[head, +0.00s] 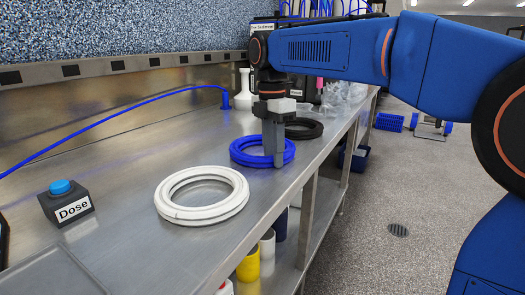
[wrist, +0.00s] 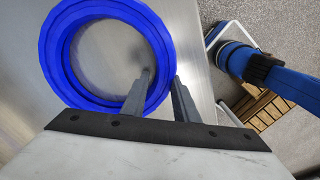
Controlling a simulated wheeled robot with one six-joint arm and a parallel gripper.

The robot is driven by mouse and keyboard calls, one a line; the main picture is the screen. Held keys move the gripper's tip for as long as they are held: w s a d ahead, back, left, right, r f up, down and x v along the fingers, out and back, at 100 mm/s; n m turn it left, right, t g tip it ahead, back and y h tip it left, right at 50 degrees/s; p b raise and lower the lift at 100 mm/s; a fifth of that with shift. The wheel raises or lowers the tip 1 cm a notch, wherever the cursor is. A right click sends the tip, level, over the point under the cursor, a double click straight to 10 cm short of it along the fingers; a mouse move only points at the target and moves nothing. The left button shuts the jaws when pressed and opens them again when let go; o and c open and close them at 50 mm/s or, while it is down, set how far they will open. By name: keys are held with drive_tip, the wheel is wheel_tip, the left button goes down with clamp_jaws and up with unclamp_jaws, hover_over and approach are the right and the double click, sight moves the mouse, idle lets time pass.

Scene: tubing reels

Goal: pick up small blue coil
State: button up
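The small blue coil (head: 236,151) lies flat on the steel bench, between the white coil and the black coil. In the wrist view the blue coil (wrist: 60,78) fills the upper left as a ring with an open centre. My gripper (head: 273,160) points straight down at the coil's right side. In the wrist view my gripper (wrist: 162,78) has one finger inside the ring and the other just outside it, with the coil's band between them. The fingers look apart; whether either touches the band is hard to tell.
A white coil (head: 165,208) lies nearer on the bench, and a black coil (head: 312,130) lies behind the gripper. A Dose button box (head: 68,205) stands at the left. A blue tube (head: 110,118) runs along the back. The bench edge is close on the right, with open floor beyond.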

clamp_jaws()
drive_tip(key=shift+r, duration=0.15)
